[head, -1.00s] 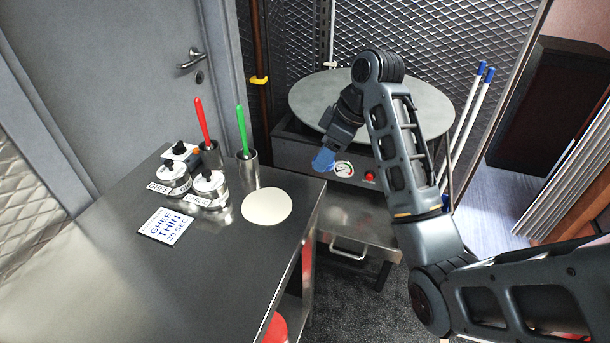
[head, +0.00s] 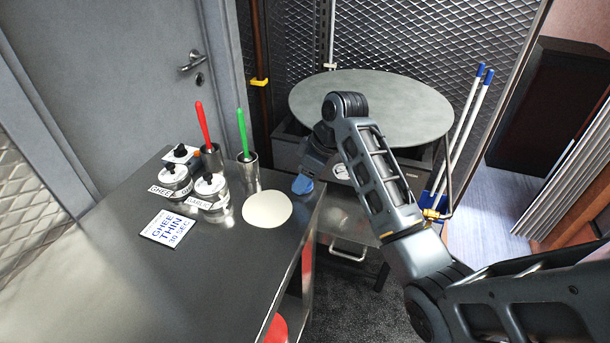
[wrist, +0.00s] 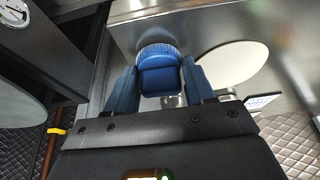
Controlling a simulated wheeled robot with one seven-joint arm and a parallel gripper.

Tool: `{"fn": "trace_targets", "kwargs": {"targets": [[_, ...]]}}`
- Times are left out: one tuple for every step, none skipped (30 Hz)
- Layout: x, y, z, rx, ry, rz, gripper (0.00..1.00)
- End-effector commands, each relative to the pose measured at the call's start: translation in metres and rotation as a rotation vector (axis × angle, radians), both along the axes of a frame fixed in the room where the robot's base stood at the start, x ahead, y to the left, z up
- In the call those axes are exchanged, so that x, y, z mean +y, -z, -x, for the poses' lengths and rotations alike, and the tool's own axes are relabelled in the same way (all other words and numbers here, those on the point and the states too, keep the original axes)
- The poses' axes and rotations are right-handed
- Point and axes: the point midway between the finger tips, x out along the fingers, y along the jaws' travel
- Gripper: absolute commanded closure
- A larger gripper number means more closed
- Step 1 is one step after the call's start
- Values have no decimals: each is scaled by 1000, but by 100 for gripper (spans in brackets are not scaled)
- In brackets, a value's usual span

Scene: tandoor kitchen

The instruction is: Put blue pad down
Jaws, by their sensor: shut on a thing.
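The blue pad (head: 302,185) is a small round pad with a blue block-shaped grip on top. In the wrist view the pad (wrist: 158,72) sits between both fingers of my gripper (wrist: 160,82), which is shut on it. In the head view my gripper (head: 308,172) is at the right edge of the steel table (head: 215,275), just right of the pale flat disc (head: 267,209). I cannot tell whether the pad touches the table top. My arm hides part of the gripper.
Two labelled pots (head: 176,181) and cups with a red brush (head: 203,122) and a green brush (head: 242,132) stand at the back. A sign (head: 168,228) lies on the table. A large round griddle (head: 371,108) stands behind my arm. The table's front left is clear.

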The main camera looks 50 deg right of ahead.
Motion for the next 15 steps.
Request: {"fn": "trace_targets", "kwargs": {"targets": [[0, 0, 0, 0, 0, 0, 85], [0, 1, 0, 0, 0, 0, 85], [0, 2, 0, 0, 0, 0, 85], [0, 3, 0, 0, 0, 0, 85], [0, 3, 0, 0, 0, 0, 46], [0, 3, 0, 0, 0, 0, 42], [0, 2, 0, 0, 0, 0, 39], [0, 2, 0, 0, 0, 0, 36], [0, 2, 0, 0, 0, 0, 32], [0, 2, 0, 0, 0, 0, 29], [0, 2, 0, 0, 0, 0, 27], [0, 2, 0, 0, 0, 0, 23], [0, 2, 0, 0, 0, 0, 21], [0, 2, 0, 0, 0, 0, 21], [0, 2, 0, 0, 0, 0, 21]]}}
